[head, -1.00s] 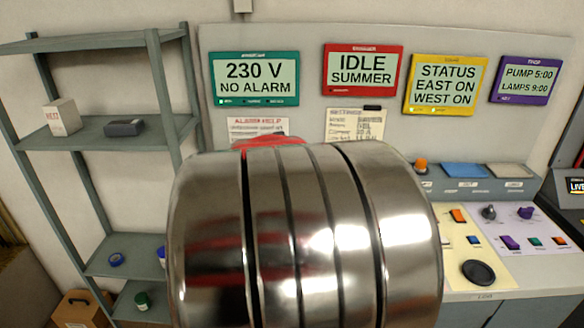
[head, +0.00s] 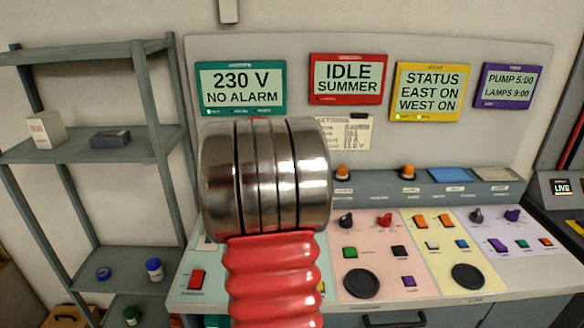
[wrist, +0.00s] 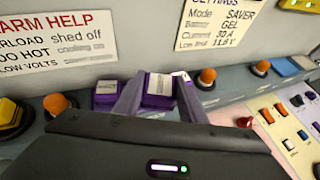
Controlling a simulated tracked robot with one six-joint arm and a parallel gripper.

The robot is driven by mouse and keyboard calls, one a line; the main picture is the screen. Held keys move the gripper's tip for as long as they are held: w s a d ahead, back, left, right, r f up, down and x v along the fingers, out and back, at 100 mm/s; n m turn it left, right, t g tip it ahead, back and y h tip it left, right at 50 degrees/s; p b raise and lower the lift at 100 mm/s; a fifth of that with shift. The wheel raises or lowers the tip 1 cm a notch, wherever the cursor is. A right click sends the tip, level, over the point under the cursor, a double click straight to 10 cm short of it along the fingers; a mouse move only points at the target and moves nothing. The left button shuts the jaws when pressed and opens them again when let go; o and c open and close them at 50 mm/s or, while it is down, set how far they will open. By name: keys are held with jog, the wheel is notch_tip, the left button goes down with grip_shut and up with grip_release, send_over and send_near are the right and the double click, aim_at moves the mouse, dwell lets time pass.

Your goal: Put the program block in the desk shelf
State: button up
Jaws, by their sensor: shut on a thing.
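A purple block with a pale label (wrist: 158,87), which I take for the program block, is between the two grey fingers of my gripper (wrist: 159,95) in the wrist view. My gripper is shut on it, over the grey ledge at the back of the desk. This ledge, probably the desk shelf, shows in the head view (head: 375,188). A second purple block with a pale label (wrist: 107,92) sits just left of my gripper. In the head view my own arm hides the gripper and the block. I cannot tell whether the held block touches the ledge.
Orange knobs (wrist: 207,76) stand on the ledge on both sides of my gripper. A blue tray (head: 450,175) is farther right. The sloped panel (head: 375,245) carries switches and round black pads. A tall grey rack (head: 75,150) stands at the left.

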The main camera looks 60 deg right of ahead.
jog(key=shift+w+d+f, duration=0.5)
jog(key=shift+d, duration=0.45)
jog(key=shift+w+d+f, duration=0.45)
jog(key=shift+d+f, duration=0.1)
jog(key=shift+d, duration=0.35)
jog(key=shift+w+d+f, duration=0.5)
jog(key=shift+d, duration=0.45)
notch_tip(320, 180, down, 3)
jog(key=shift+r, duration=0.15)
jog(key=shift+d+f, duration=0.2)
jog(key=shift+f, duration=0.4)
jog(key=o, duration=0.8)
jog(key=shift+f, duration=0.1)
